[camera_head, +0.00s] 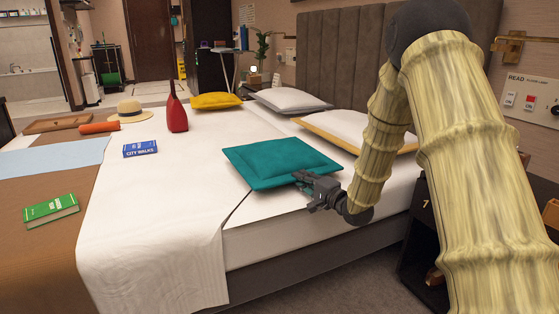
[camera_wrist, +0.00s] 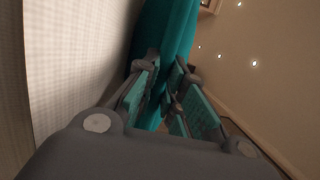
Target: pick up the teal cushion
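The teal cushion (camera_head: 278,161) lies on the near right part of the white bed, its near right corner at my gripper (camera_head: 306,181). My gripper comes in low from the right, just over the bed's edge. In the wrist view, the cushion (camera_wrist: 172,32) stretches away beyond the fingertips, and its edge lies between my gripper's fingers (camera_wrist: 166,72). The fingers have drawn close together on that edge. The cushion still appears to rest on the bed.
White pillows (camera_head: 290,100) (camera_head: 350,128) and a yellow cushion (camera_head: 216,101) lie farther back. A red bottle-shaped object (camera_head: 177,112), a blue book (camera_head: 140,148) and a green book (camera_head: 51,210) are to the left. A dark nightstand (camera_head: 420,230) stands right of the bed.

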